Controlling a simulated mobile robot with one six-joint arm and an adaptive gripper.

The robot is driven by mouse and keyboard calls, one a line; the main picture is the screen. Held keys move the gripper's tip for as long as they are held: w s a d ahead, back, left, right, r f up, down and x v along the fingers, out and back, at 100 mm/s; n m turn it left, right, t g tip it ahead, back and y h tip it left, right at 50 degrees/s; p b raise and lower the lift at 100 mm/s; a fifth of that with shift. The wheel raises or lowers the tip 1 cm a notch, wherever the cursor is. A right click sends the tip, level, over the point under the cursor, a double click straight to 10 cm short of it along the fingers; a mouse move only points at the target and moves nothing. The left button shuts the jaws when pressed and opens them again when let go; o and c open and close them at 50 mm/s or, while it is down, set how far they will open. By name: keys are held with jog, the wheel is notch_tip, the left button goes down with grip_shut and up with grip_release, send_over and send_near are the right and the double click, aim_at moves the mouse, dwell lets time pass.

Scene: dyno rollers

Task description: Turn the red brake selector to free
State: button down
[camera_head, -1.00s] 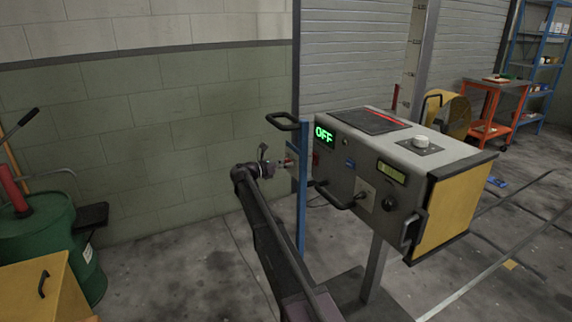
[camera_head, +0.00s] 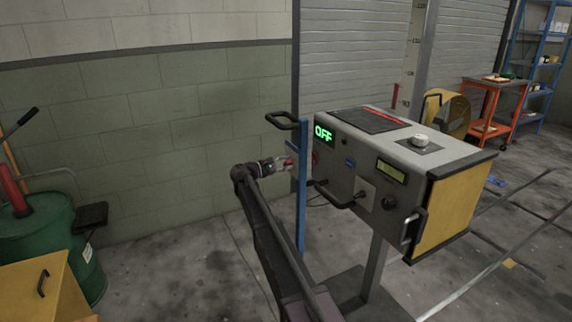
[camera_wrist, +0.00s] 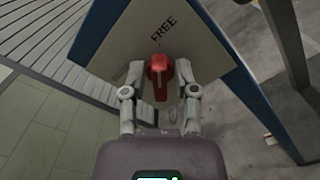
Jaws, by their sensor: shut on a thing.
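The red brake selector (camera_wrist: 159,72) sits on a pale panel (camera_wrist: 118,40) in the wrist view, just below the printed word FREE (camera_wrist: 163,31). Its upper end lies on the side toward that word; exact alignment is hard to judge. My gripper (camera_wrist: 160,78) is shut on the selector, one finger on each side. In the head view, my gripper (camera_head: 284,163) reaches the blue post (camera_head: 302,190), and the selector shows there only as a small red patch.
The grey dyno console (camera_head: 400,150) stands right of the post, its green display (camera_head: 324,133) reading OFF. Black handles (camera_head: 338,196) project from it. A green drum (camera_head: 38,240) and yellow cabinet (camera_head: 45,285) stand at left. The floor between is mostly clear.

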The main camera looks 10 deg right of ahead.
dwell(0.3)
jog(key=c, duration=0.7)
grip_release()
jog(key=shift+a, duration=0.2)
jog(key=v, duration=1.1)
jog(key=shift+s+a, duration=0.15)
jog(key=shift+a, duration=0.2)
